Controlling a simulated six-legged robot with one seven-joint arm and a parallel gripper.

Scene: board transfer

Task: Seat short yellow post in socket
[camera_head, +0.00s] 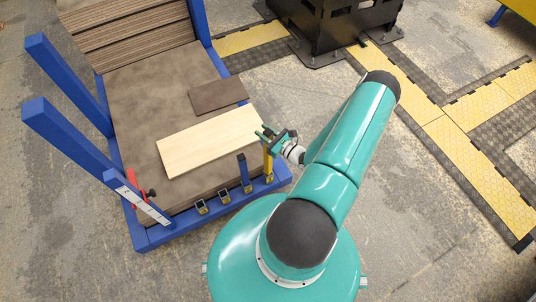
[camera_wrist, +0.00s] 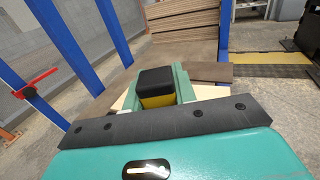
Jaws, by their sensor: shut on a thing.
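The short yellow post (camera_head: 268,161) stands upright at the right end of the blue frame's front beam. Its lower end is at the rightmost socket (camera_head: 269,179); I cannot tell how deep it sits. My gripper (camera_head: 266,136) is shut on the post near its top. In the wrist view the post's black cap (camera_wrist: 155,79) and a strip of yellow (camera_wrist: 157,101) show between the green fingers. The fingers hide part of its sides.
A short blue post (camera_head: 244,172) stands just left of the yellow one. Empty-looking sockets (camera_head: 201,207) follow further left. A pale board (camera_head: 208,142) and a small brown board (camera_head: 218,96) lie behind. Tall blue posts (camera_head: 70,140) and a red lever (camera_head: 133,182) stand left.

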